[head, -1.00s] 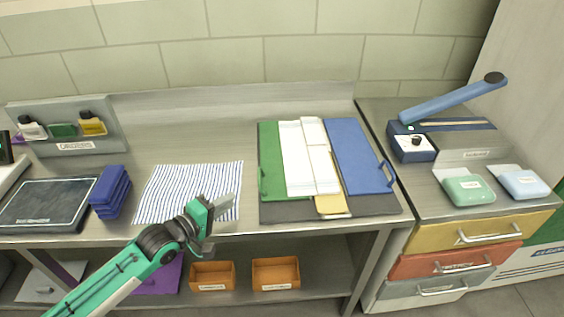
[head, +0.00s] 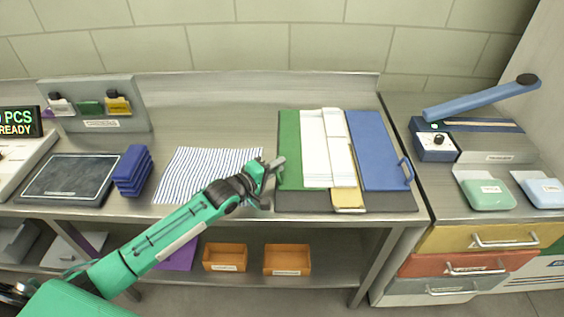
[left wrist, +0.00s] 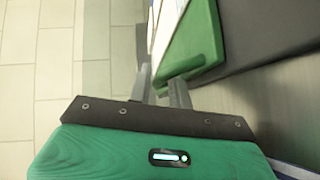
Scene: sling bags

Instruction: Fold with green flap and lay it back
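A folding board with a dark base (head: 300,201) lies on the steel bench. Its green flap (head: 290,140) lies flat at the left, and its blue flap (head: 372,150) lies flat at the right. White material (head: 314,150) and a yellow piece (head: 348,199) lie between them. My left gripper (head: 270,170) is at the green flap's lower left edge and hides its handle in the head view. In the left wrist view, the two fingers (left wrist: 160,88) are apart, with the green flap (left wrist: 197,40) just beyond their tips. I cannot tell if they touch it. My right gripper is out of view.
A striped cloth (head: 205,175) lies left of the board, beside a blue stack (head: 133,170) and a dark pad (head: 68,178). A sealer with a raised blue arm (head: 480,98) stands at the right. Orange bins (head: 287,260) sit on the lower shelf.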

